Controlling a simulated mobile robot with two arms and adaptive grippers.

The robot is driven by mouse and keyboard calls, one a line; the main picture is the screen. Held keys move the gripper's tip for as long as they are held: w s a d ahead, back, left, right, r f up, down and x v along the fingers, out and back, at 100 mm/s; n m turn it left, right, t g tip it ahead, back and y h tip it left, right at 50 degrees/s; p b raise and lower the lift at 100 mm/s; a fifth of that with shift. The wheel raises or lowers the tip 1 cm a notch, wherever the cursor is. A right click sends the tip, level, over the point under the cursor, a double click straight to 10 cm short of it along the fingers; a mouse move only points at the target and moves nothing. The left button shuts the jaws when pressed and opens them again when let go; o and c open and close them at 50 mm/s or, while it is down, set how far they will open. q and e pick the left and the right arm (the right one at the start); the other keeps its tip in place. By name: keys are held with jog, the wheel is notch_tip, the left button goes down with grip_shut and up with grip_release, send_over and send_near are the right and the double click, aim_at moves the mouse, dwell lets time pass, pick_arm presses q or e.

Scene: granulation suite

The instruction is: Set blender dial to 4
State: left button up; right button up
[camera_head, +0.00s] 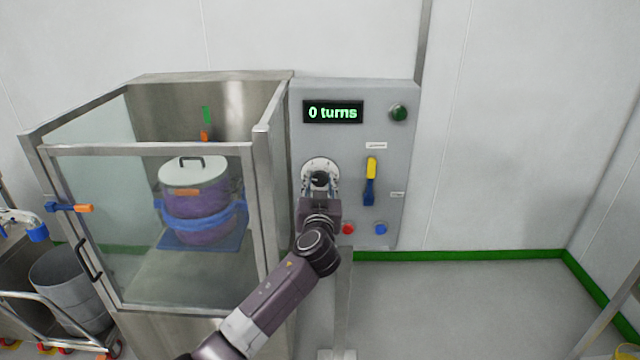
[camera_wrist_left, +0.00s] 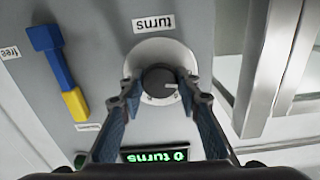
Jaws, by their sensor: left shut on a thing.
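The blender dial (camera_head: 320,177) is a dark round knob on a pale disc on the grey control panel (camera_head: 385,220). In the left wrist view the dial (camera_wrist_left: 160,82) shows upside down, with a pale pointer mark on its face. My left gripper (camera_head: 319,185) is at the dial, its two fingers shut on the knob's sides; the fingers (camera_wrist_left: 158,88) also show in the wrist view. The green-lit display (camera_head: 333,112) above the dial reads "0 turns". My right gripper is not in view.
A yellow-and-blue lever (camera_head: 371,180) is right of the dial. A green button (camera_head: 398,113) is at the panel's upper right, red (camera_head: 348,229) and blue (camera_head: 380,229) buttons below. A glass-fronted steel enclosure (camera_head: 150,150) with a strapped drum stands left. Floor at right is clear.

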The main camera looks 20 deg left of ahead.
pick_arm(q)
jog(key=m, duration=0.4)
jog(key=shift+m, duration=0.3)
jog(key=shift+m+p, duration=0.3)
jog(key=shift+m, duration=2)
jog(key=o, duration=1.2)
jog(key=v, duration=1.2)
